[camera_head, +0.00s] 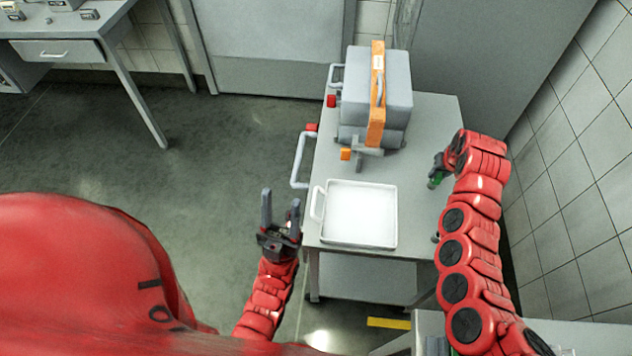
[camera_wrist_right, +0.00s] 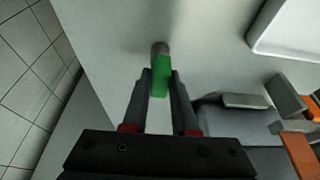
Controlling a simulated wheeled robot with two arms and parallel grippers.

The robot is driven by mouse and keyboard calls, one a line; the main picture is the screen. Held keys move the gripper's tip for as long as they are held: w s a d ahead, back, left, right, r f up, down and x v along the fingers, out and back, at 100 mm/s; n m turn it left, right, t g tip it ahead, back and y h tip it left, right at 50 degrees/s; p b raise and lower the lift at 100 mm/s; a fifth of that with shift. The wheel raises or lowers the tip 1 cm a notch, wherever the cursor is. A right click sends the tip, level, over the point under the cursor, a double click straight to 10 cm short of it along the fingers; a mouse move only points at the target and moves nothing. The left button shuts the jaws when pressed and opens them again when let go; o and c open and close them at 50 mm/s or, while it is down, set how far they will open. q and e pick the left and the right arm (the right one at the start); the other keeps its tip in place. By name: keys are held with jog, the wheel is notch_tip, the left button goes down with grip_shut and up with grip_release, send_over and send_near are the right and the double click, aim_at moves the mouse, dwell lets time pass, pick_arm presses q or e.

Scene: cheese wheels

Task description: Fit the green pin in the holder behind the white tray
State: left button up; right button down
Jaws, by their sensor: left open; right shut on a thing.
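The green pin (camera_head: 435,181) is between the fingers of my right gripper (camera_head: 438,170), at the right side of the grey cart. In the right wrist view the pin (camera_wrist_right: 160,80) shows a green body and a grey-brown end pointing away from the gripper (camera_wrist_right: 160,85), which is shut on it. The white tray (camera_head: 360,240) lies empty at the cart's near end, left of the pin. Behind it stands a grey fixture (camera_head: 368,152) with an orange block, likely the holder; its opening cannot be made out. My left gripper (camera_head: 281,205) is open and empty, left of the tray.
A grey case (camera_head: 398,85) with an orange strap (camera_head: 377,95) stands behind the fixture. The cart top (camera_head: 420,135) is bare between the case, tray and right gripper. A white handle (camera_head: 298,160) is on the cart's left side. A tiled wall (camera_head: 570,150) is close on the right.

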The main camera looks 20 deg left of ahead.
jog(key=shift+r+p, duration=1.05)
jog(key=shift+r, duration=1.75)
jog(key=shift+r, duration=1.45)
